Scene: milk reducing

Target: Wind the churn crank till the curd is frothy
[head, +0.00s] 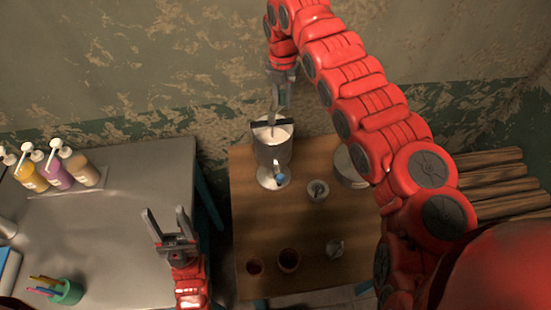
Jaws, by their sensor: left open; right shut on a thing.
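The churn (267,156) is a metal pot on the wooden table, with a dark bar across its top and a blue-handled part low on its front. Pale, whitish curd (272,134) shows inside its rim; I cannot tell how frothy it is. My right gripper (279,106) reaches over from the right and is shut on the grey crank (273,117) above the churn. The gripper partly hides the crank's top. My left gripper (168,222) is open and empty, above the right part of the grey table, left of the churn.
The wooden table (243,230) also holds a small lidded jar (317,190), a metal pot (346,168) partly behind my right arm, two reddish-brown cups (288,260) and a small metal item (334,248). Pump bottles (56,168) and a green pen cup (67,291) stand on the grey table (110,240). Logs (500,180) lie right.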

